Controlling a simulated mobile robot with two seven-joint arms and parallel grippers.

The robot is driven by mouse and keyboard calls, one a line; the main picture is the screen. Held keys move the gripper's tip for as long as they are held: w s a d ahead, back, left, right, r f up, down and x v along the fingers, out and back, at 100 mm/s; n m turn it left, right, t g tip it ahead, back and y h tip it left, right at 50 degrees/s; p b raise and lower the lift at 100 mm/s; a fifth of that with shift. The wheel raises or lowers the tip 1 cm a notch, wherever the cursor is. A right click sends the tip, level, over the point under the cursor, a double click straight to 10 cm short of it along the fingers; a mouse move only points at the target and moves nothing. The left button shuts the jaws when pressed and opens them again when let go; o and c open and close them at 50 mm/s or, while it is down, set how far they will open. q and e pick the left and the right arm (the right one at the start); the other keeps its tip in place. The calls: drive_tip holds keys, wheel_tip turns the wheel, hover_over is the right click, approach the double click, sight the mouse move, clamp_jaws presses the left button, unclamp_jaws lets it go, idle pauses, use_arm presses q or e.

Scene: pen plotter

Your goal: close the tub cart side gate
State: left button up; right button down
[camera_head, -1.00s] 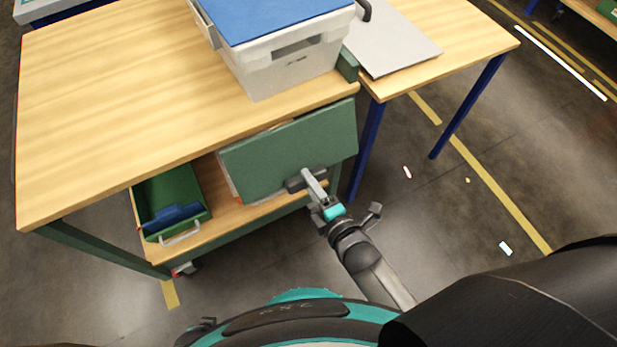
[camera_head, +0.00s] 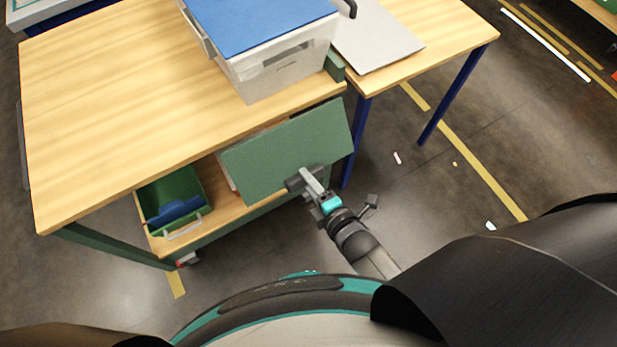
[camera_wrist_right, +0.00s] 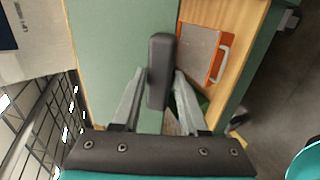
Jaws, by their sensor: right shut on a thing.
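The side gate is a green panel (camera_head: 265,160) on the near side of the wooden-topped cart (camera_head: 130,110). It stands tilted outward in front of the lower shelf, covering its right part. A dark bar handle (camera_head: 305,178) is on its outer face. My right gripper (camera_head: 312,184) is shut on this handle. In the right wrist view the handle (camera_wrist_right: 160,70) stands between the two fingers, with the green gate (camera_wrist_right: 110,50) behind it. My fingers and the handle hide part of the panel. My left gripper is not seen.
A grey tub (camera_head: 285,72) with a blue lid stands on the cart top. A green bin (camera_head: 180,187) sits on the lower shelf left of the gate. A table (camera_head: 455,40) with a grey board adjoins at right. The floor right of my arm is mostly clear.

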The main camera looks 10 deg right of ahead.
drive_tip(key=shift+w+r, duration=0.4)
drive_tip(key=shift+r, duration=0.1)
drive_tip(key=c, duration=0.6)
unclamp_jaws()
drive_tip(key=shift+o, duration=0.4)
drive_tip(key=shift+s+f, duration=0.1)
drive_tip(key=shift+f, duration=0.05)
drive_tip(key=shift+s, duration=0.1)
drive_tip(key=p+v, duration=0.3)
drive_tip(key=v, duration=1.2)
drive_tip(key=shift+p, duration=0.3)
